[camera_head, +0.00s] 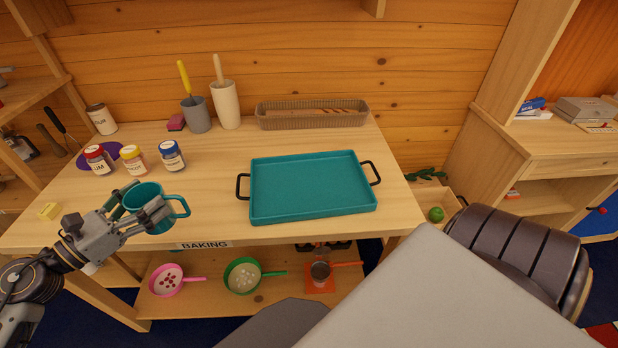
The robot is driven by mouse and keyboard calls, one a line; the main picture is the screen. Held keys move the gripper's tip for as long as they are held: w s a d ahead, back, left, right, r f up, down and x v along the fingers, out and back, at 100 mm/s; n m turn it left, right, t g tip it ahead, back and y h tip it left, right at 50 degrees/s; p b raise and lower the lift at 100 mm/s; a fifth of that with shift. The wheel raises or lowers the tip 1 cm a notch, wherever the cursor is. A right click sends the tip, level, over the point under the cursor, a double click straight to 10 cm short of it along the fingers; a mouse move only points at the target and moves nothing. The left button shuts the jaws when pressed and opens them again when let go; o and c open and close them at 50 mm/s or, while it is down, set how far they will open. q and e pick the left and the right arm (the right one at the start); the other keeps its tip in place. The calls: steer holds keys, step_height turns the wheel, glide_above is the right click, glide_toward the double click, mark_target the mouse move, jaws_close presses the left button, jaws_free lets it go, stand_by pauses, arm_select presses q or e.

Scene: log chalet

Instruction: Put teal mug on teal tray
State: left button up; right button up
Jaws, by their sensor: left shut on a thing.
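The teal mug (150,199) is upright at the left front of the wooden table, with its handle pointing right. My left gripper (138,216) is shut on the mug, with its fingers at the mug's near side. I cannot tell whether the mug touches the tabletop. The teal tray (310,184) lies flat and empty at the middle right of the table, with black handles at its left and right ends. It is to the right of the mug and apart from it. My right gripper is not in view.
Several jars, including a blue-lidded one (172,156), stand behind the mug. A grey cup (196,115), a cream vase (226,105) and a woven basket (312,114) line the back. Bare tabletop (215,190) lies between mug and tray. Pans sit on the lower shelf.

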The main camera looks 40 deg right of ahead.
arm_select(q)
steer(key=shift+a+f+n+t, duration=0.4)
steer(key=shift+f+t, duration=0.1)
steer(key=shift+f, duration=0.1)
steer(key=shift+s+a+f+t+y, duration=0.2)
steer(key=shift+a+f+t+y, duration=0.1)
steer(key=shift+a, duration=0.15)
steer(key=s+a+f+n+t+y, duration=0.2)
steer(key=a+f+n+t+y, duration=0.3)
steer(key=a+f, duration=0.5)
steer(key=s+a+f+n+t+y, duration=0.3)
steer(key=a+f+n+t+y, duration=0.3)
steer(key=a+f+n+y, duration=0.3)
steer(key=f+y, duration=0.1)
steer(key=y, duration=0.1)
steer(key=shift+a+f+y, duration=0.25)
steer(key=shift+a+y, duration=0.05)
steer(key=shift+a, duration=0.1)
steer(key=shift+d, duration=0.1)
steer(key=shift+s, duration=0.1)
